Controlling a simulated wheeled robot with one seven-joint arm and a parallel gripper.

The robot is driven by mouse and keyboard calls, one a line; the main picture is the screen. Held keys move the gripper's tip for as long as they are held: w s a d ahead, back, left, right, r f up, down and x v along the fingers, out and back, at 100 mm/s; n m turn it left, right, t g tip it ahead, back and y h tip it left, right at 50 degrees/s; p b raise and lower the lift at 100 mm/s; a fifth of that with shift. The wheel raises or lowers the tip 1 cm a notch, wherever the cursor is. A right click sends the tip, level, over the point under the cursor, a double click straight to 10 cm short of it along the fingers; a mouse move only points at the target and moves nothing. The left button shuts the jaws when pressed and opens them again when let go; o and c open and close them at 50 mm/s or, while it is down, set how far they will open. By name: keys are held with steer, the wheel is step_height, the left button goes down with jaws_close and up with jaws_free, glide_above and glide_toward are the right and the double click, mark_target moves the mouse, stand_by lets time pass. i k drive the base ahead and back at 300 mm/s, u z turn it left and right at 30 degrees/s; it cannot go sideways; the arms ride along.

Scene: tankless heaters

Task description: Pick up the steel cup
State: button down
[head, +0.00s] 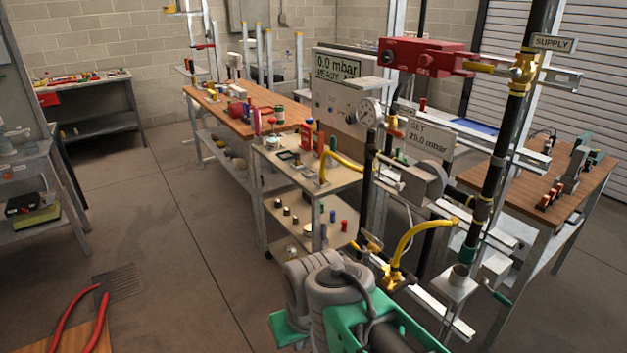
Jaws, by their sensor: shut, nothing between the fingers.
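I cannot pick out a steel cup with certainty. A small grey cup-shaped fitting (459,271) shows at the foot of the black pipe, on a pale bracket, but I cannot tell whether it is a loose cup. Grey and green parts of my own arm fill the bottom middle of the head view. My gripper's fingers do not show. My arm hides part of the floor and the lower end of the test rig.
A wood-topped bench (207,100) and a beige cart (284,172) with small parts stand at centre. Black and yellow pipes, a red valve box (425,57) and a gauge (370,112) rise at right. Another wooden bench (505,188) is behind them. Floor at left is mostly clear.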

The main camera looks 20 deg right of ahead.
mark_target(460, 273)
steer(key=z, duration=3.2)
steer(key=i, duration=1.15)
steer(key=u, duration=4.45)
